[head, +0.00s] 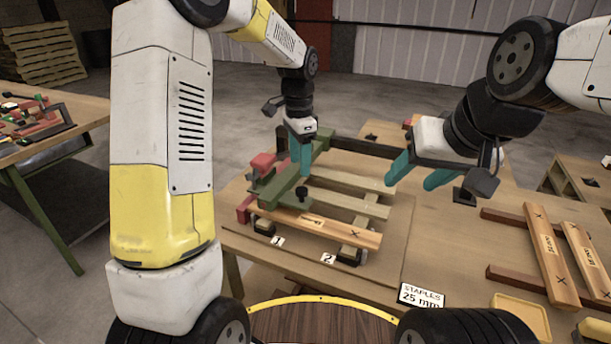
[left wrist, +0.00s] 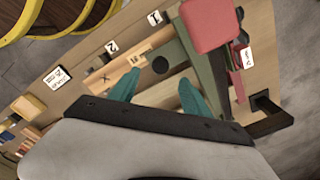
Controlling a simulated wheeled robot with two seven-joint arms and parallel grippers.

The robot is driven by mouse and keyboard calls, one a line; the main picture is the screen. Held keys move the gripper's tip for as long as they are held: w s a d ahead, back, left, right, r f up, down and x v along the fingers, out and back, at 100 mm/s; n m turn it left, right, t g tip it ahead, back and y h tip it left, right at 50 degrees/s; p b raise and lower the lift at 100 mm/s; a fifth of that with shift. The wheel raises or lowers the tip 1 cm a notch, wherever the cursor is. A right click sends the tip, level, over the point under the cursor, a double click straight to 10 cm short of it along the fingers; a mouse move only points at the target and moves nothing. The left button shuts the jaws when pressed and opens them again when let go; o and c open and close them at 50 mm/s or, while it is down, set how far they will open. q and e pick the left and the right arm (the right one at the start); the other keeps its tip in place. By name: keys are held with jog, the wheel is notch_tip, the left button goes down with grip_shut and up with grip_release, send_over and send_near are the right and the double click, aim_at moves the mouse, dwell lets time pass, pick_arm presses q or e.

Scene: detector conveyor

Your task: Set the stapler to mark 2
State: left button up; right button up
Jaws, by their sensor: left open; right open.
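A green beam (head: 285,178) with red blocks (head: 262,162) at its left, apparently the stapler, lies across the slatted wooden piece near label 1 (head: 277,241). A black knob (head: 302,193) stands on the green beam. Label 2 (head: 327,259) is to the right along the front edge. My left gripper (head: 302,170) is open and empty above the green beam. In the left wrist view the knob (left wrist: 160,65) shows between and beyond its fingertips (left wrist: 156,84), apparently apart from them. My right gripper (head: 408,185) is open and empty, right of the slats.
A "STAPLES 25 mm" sign (head: 421,295) stands at the table's front. Marked boards (head: 548,255) lie on dark rails at right, with a yellow tray (head: 522,316) nearer. A dark bar (head: 365,147) runs behind the slats. Bare tabletop lies right of the slats.

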aim_at(302, 189)
pick_arm(q)
jog(key=shift+w+d+f, duration=0.2)
jog(key=shift+w+f, duration=0.1)
jog(key=shift+f, duration=0.45)
notch_tip(302, 189, down, 7)
jog(key=shift+f, duration=0.15)
grip_shut()
dwell(1.0)
